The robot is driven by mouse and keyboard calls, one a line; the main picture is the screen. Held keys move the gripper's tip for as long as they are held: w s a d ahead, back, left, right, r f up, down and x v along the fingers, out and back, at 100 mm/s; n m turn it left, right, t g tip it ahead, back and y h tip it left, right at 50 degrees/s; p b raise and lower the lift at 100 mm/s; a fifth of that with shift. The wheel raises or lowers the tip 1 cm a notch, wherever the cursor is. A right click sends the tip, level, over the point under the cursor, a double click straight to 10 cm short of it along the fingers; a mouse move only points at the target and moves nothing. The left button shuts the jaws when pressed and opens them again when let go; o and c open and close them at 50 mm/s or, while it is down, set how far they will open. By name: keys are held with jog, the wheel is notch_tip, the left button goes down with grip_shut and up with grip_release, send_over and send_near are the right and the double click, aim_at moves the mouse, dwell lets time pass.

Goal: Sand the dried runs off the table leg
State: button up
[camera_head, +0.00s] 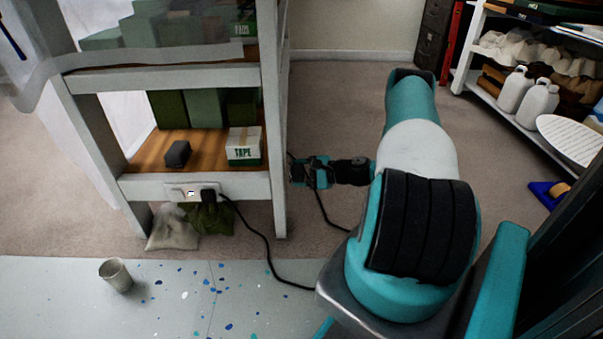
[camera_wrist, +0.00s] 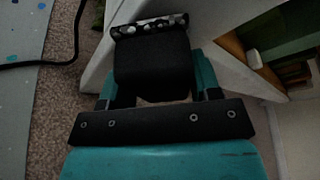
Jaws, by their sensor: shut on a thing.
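My gripper (camera_head: 300,172) is at the right side of the white table leg (camera_head: 274,150), low down. In the wrist view its teal fingers are shut on a dark block (camera_wrist: 150,72) with a speckled edge at its far end. The pale leg (camera_wrist: 105,62) is beside and behind the block; I cannot tell whether they touch. I cannot make out any dried runs on the leg in either view.
The shelf holds a dark block (camera_head: 178,153), a tape box (camera_head: 244,146) and green boxes. A power strip (camera_head: 192,192) feeds a black cord (camera_head: 265,245) across the floor. A cup (camera_head: 115,274) stands on the speckled sheet (camera_head: 190,305). Carpet right of the leg is open.

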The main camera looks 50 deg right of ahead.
jog(key=shift+w+a, duration=0.55)
jog(key=shift+w, duration=0.05)
jog(key=shift+w+d+f+b, duration=0.15)
jog(key=shift+w+d+b, duration=0.2)
jog(key=shift+d, duration=0.1)
jog(key=shift+w+d+b, duration=0.7)
jog(key=shift+d, duration=0.2)
jog(key=shift+w+d, duration=0.2)
jog(key=shift+d, duration=0.05)
jog(key=shift+w+r, duration=0.1)
jog(key=shift+r, duration=0.1)
jog(key=s+a+p, duration=0.1)
jog(key=a+p, duration=0.1)
jog(key=shift+s+a+r+p, duration=0.1)
jog(key=shift+s+a+p, duration=0.25)
jog(key=shift+p, duration=0.05)
jog(key=shift+s+a+f, duration=0.2)
jog(key=shift+s+a, duration=0.1)
jog(key=shift+a, duration=0.3)
jog(key=shift+c, duration=0.8)
